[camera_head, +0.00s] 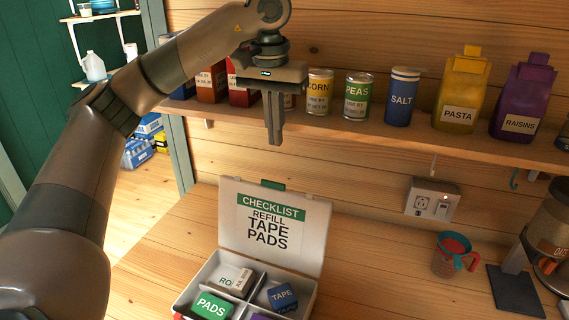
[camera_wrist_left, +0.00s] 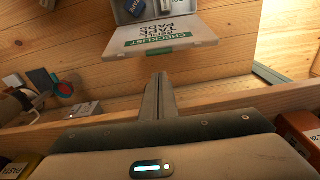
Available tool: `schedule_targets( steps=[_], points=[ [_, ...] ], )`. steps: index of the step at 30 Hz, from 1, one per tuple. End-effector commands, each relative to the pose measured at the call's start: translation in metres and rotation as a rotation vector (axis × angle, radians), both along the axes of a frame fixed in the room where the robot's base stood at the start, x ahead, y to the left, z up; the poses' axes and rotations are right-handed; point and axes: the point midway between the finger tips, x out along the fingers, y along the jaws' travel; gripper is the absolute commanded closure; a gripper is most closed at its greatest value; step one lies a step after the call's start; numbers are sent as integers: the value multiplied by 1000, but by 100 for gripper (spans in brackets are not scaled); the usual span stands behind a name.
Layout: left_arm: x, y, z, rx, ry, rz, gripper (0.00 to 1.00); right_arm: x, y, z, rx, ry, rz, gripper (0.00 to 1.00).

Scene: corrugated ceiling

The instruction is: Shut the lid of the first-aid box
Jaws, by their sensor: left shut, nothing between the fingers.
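The first-aid box (camera_head: 188,297) stands on the wooden counter, its lid (camera_head: 232,250) raised open and leaning back toward the wall. A checklist on the lid's inside reads "REFILL TAPE PADS". The compartments hold a white roll pack (camera_head: 236,280), a green pads pack (camera_head: 211,305) and a blue tape pack (camera_head: 283,297). The box's near part is cut off by the frame. My left gripper (camera_head: 274,142) is shut and empty, pointing down above the lid and apart from it. In the left wrist view the lid (camera_wrist_left: 192,38) shows beyond the fingertips. My right gripper is out of view.
A wall shelf (camera_head: 400,139) with cans, a salt tin (camera_head: 402,97), a pasta pack (camera_head: 461,92) and a raisins pack (camera_head: 522,97) runs close beside my left gripper. Counter left of the box is clear.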

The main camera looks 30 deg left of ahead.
Motion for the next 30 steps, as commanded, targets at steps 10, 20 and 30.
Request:
schedule_targets(
  steps=[10,20,30],
  points=[
    [0,0,-1,0,0,0,100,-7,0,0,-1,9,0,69],
    [2,1,-24,0,3,0,100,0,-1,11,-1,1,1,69],
    [5,2,-74,0,4,0,100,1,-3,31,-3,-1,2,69]
  ],
)
